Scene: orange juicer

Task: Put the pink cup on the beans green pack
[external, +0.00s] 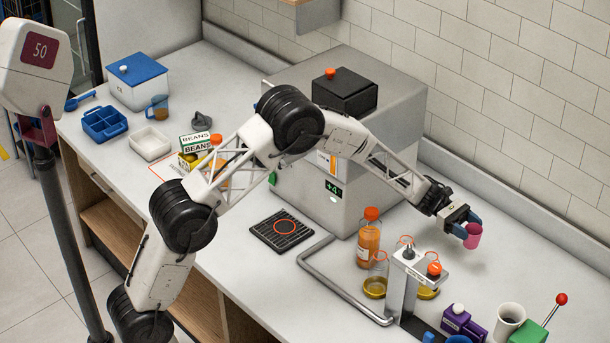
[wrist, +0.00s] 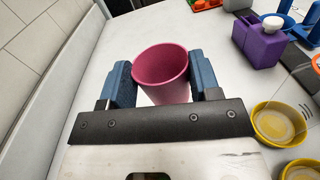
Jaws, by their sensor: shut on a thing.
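The pink cup (external: 473,236) is between the blue fingers of my gripper (external: 467,229), which is shut on it at the right of the external view. The cup also shows in the wrist view (wrist: 161,72), mouth toward the camera, with a finger against each side. It appears held above the counter.
A large grey juicer machine (external: 335,200) stands between my gripper and the beans boxes.

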